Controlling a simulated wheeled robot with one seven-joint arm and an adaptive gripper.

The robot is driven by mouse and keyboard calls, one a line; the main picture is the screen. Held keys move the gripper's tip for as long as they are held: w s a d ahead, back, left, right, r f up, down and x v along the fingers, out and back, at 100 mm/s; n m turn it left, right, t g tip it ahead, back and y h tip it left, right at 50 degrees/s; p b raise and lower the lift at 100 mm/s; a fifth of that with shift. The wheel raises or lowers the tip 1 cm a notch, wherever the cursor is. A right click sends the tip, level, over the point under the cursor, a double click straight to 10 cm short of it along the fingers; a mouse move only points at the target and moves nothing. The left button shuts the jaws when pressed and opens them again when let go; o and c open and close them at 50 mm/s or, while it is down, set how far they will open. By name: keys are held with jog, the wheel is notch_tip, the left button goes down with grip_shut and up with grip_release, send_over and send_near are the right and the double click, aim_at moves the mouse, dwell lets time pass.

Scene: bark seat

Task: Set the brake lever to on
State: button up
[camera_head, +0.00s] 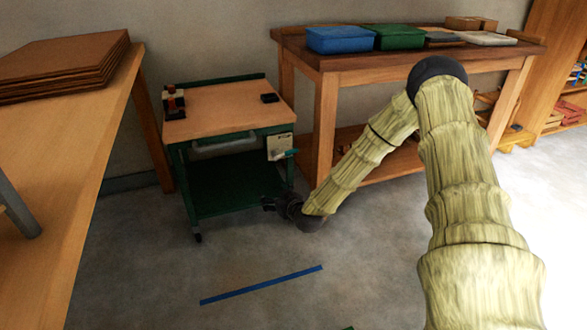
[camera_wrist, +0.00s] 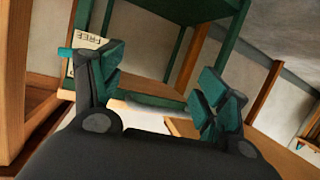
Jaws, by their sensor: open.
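The brake lever (camera_head: 291,153) is a small green handle on a pale plate (camera_head: 278,146) at the right front of a green-framed cart (camera_head: 228,142). It sticks out to the right, roughly level. In the wrist view the plate (camera_wrist: 88,40) shows the word FREE, and the teal lever end (camera_wrist: 65,52) lies left of my left finger; the rest of the plate is hidden behind that finger. My gripper (camera_head: 267,203) is low in front of the cart, below the lever and apart from it. In the wrist view my gripper (camera_wrist: 163,75) is open and empty.
A wooden workbench (camera_head: 400,62) with a blue bin (camera_head: 341,39) and green bin (camera_head: 400,37) stands right of the cart. A wooden table (camera_head: 60,150) with stacked boards (camera_head: 65,65) is at left. Blue tape (camera_head: 262,285) marks the clear floor in front.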

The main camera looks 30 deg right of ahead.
aim_at(292, 153)
jog(key=w+d+r+t+h+b, duration=0.1)
jog(key=w+d+b, duration=0.15)
jog(key=d, duration=0.25)
jog(key=w+d+m+t+h+b, duration=0.1)
jog(key=d+h+b, duration=0.15)
jog(key=d, duration=0.25)
jog(key=w+d+r+t+b, duration=0.1)
jog(key=d+b, duration=0.2)
jog(key=d, duration=0.2)
jog(key=shift+b+x, duration=2.25)
jog(key=shift+x, duration=3.2)
jog(key=shift+r, duration=0.2)
